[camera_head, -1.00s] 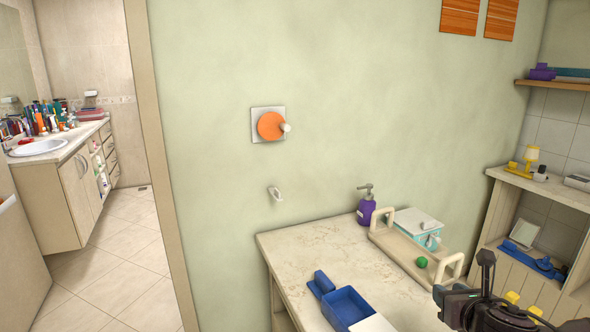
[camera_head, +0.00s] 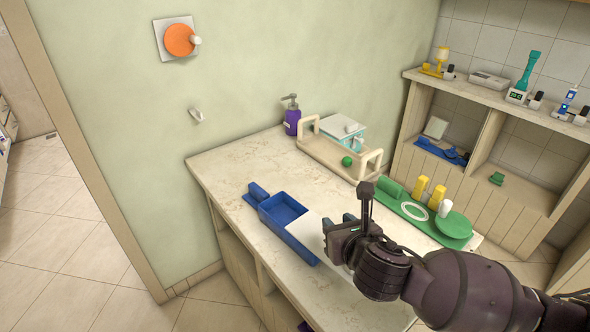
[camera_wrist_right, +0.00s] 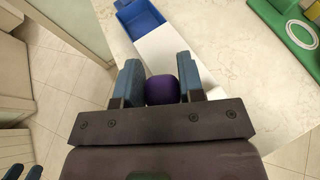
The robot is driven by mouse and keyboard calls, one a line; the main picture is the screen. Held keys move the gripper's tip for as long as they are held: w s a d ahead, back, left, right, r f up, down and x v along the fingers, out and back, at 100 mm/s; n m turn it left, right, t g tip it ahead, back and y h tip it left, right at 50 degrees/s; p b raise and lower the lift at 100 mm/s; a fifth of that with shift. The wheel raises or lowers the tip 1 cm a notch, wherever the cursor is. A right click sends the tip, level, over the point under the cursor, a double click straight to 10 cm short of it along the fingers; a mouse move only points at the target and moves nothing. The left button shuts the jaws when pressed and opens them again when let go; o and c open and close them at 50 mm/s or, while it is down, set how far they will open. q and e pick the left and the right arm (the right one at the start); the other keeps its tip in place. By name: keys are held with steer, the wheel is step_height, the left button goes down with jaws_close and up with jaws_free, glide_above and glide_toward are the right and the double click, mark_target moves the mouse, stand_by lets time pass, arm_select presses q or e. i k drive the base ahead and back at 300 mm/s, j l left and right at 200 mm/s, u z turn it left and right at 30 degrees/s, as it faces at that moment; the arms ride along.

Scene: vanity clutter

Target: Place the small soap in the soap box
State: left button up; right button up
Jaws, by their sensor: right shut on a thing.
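The soap box is a blue open tray (camera_head: 284,209) joined to a white flat section, lying on the marble counter; its blue end also shows at the top of the right wrist view (camera_wrist_right: 137,18). My right gripper (camera_head: 338,222) is above the counter by the white section's right end. In the right wrist view its fingers (camera_wrist_right: 160,78) are shut on a rounded purple piece (camera_wrist_right: 162,90), apparently the small soap. The head view hides this piece. Dark finger-like shapes at the lower left of the wrist view may be my left gripper (camera_wrist_right: 16,155).
A purple soap pump (camera_head: 292,118) stands at the wall. A green tray (camera_head: 405,210) with yellow pieces lies right of my gripper. The counter's left part is clear.

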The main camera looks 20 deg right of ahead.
mark_target(284, 219)
steer(key=i+j+z, duration=0.15)
steer(key=j, duration=0.45)
steer(key=j+z, duration=0.1)
steer(key=j, duration=0.5)
steer(key=i+j+z, duration=0.25)
steer(key=i+j, duration=0.35)
steer(key=i+z, duration=0.1)
steer(key=i, duration=0.25)
